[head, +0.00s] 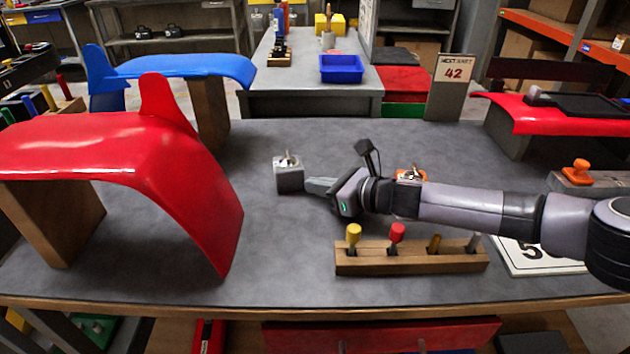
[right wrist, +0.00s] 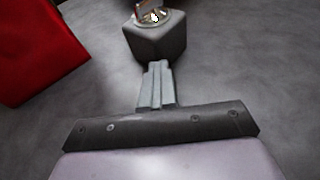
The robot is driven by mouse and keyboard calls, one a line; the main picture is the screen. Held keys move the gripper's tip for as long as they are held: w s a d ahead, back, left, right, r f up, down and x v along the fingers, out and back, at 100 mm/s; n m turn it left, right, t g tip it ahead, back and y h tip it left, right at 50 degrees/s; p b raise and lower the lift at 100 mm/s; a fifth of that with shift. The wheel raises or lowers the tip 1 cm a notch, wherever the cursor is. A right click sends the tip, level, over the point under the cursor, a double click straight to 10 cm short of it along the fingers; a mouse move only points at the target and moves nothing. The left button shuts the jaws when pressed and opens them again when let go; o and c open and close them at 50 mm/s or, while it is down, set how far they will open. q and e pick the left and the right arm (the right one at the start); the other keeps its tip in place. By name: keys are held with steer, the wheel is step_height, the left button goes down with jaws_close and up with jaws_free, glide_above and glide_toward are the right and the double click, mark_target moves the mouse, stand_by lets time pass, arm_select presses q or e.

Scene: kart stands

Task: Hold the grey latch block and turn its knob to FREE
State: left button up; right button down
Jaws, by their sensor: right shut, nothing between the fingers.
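The grey latch block (head: 289,178) stands upright on the grey bench, left of my right gripper. Its knob (head: 288,159) sits on a light round plate on top; its setting is too small to read. The block (right wrist: 155,42) and its knob (right wrist: 152,13) also show at the top of the right wrist view. My right gripper (head: 312,187) comes in from the right, low over the bench, fingers pointing at the block. The fingers (right wrist: 157,86) are shut and empty, close in front of the block. My left gripper is in neither view.
A red fairing (head: 130,150) arches over the bench at left, with a blue one (head: 180,68) behind. An orange-topped block (head: 411,174) is partly behind my right arm. A wooden rack (head: 410,262) with several capped tools stands in front. Bare bench lies behind the block.

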steer(key=shift+c, duration=1.4)
jaws_free()
